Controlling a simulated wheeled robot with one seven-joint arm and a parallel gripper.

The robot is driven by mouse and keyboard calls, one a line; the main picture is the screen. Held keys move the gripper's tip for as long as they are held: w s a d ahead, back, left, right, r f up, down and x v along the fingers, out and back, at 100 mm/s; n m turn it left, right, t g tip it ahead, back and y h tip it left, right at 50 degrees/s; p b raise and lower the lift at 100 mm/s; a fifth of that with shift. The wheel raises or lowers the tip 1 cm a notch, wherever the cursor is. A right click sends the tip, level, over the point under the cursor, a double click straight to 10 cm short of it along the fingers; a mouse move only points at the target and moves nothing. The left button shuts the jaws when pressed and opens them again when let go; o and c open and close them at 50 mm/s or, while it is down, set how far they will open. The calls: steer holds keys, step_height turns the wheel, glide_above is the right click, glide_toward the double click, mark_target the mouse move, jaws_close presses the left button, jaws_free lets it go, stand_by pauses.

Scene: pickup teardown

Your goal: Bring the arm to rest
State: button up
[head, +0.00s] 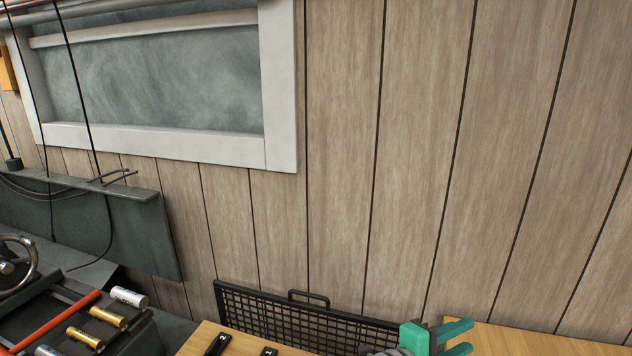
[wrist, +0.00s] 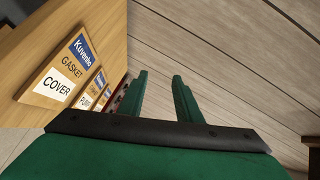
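My gripper (head: 468,336) is green and shows at the bottom right of the head view, in front of the plank wall and above a wooden surface. Its two fingers are apart with nothing between them. In the wrist view the gripper (wrist: 160,82) is also open and empty, with plank wall beyond the fingertips. Most of my arm is out of the head view.
A wooden panel with labels (wrist: 62,72) reading "GASKET" and "COVER" stands close left of the fingers in the wrist view. A black mesh basket (head: 300,322) is left of my gripper. Metal cylinders (head: 107,317) lie at lower left. A wooden top (head: 540,343) looks bare at right.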

steer(key=s+a+f+n+t+y, duration=0.5)
steer(key=a+f+n, duration=0.35)
steer(key=n, duration=0.35)
steer(key=s+a+f+n+t+y, duration=0.5)
steer(key=s+a+f+n+y, duration=0.15)
steer(key=f+n, duration=0.45)
steer(key=s+a+f+n+g+y, duration=0.1)
steer(key=s+a+f+n, duration=0.1)
steer(key=s+a, duration=0.4)
steer(key=s+a+f+n+g+y, duration=0.1)
steer(key=s+a, duration=0.6)
steer(key=s, duration=1)
steer(key=shift+s+a+f+n+y, duration=0.2)
steer(key=shift+f+n+y, duration=0.25)
steer(key=shift+f, duration=0.15)
